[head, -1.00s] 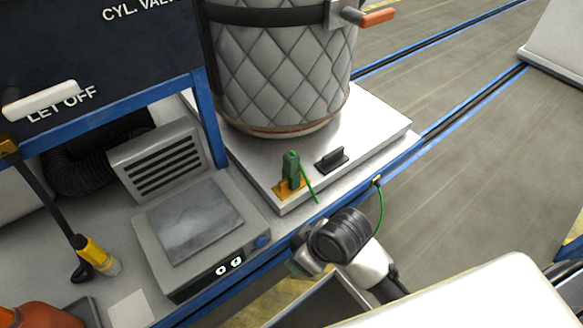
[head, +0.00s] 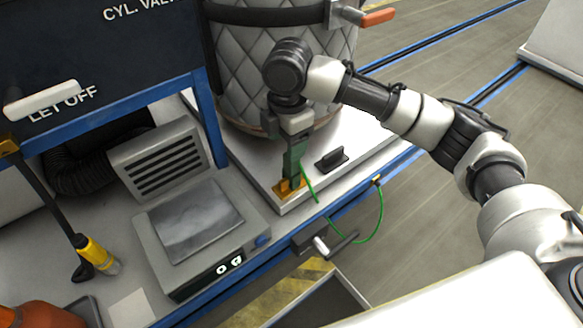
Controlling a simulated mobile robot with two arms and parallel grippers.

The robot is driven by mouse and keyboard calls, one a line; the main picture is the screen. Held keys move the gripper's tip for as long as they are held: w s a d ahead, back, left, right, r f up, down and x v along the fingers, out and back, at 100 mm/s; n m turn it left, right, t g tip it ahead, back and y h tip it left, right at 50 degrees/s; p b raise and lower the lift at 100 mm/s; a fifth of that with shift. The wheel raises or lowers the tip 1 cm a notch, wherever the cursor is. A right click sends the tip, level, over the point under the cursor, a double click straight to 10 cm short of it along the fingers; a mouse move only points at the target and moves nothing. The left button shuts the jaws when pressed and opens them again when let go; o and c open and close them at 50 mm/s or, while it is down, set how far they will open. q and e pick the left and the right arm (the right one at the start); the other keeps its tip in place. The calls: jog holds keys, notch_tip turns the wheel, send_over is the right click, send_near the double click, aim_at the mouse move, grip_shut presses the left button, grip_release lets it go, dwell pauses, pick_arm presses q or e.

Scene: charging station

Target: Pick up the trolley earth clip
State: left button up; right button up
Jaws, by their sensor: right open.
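The green trolley earth clip (head: 291,168) stands upright on a small brass plate (head: 289,188) at the front corner of the pale trolley platform. A green wire runs from the clip, and a loop of green wire hangs below the blue front edge. My right arm reaches in from the right. Its gripper (head: 296,143) points down at the top of the clip, with its open fingers at the clip's upper part. The gripper hides the clip's top, and I cannot tell whether the fingers touch it. My left gripper is out of view.
A quilted grey vessel (head: 240,75) stands on the platform close behind my right gripper. A small black handle (head: 331,159) sits right of the clip. A scale (head: 198,225) with a lit display stands left on the bench.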

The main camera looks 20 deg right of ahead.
aim_at(291, 170)
jog(key=shift+w+d+r, duration=0.35)
jog(key=shift+d+r, duration=0.3)
jog(key=shift+r, duration=0.15)
notch_tip(291, 170, down, 5)
jog(key=shift+f, duration=0.1)
jog(key=shift+f+p, duration=0.6)
jog(key=shift+f, duration=2.05)
jog(key=c, duration=0.8)
jog(key=shift+c, duration=0.2)
jog(key=shift+r, duration=0.1)
